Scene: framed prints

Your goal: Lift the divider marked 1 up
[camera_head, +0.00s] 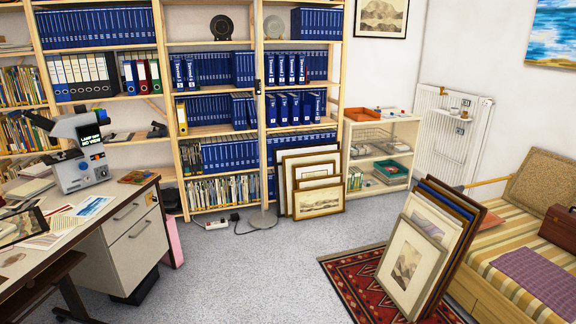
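No divider with a readable mark 1 shows in this view. A leaning stack of framed prints (410,267) stands on the red patterned rug at the right. Blue and brown upright boards (462,208) rise behind its front frames; I cannot tell whether any of them is a divider. A second stack of framed prints (318,201) leans against the bookshelf in the middle. Neither of my grippers is in view.
A desk (120,207) with drawers and a microscope (84,150) stands at the left. A striped daybed (518,262) is at the right, beside the rug (352,281). A power strip (215,226) and cable lie by the shelf. The grey floor (245,280) between is clear.

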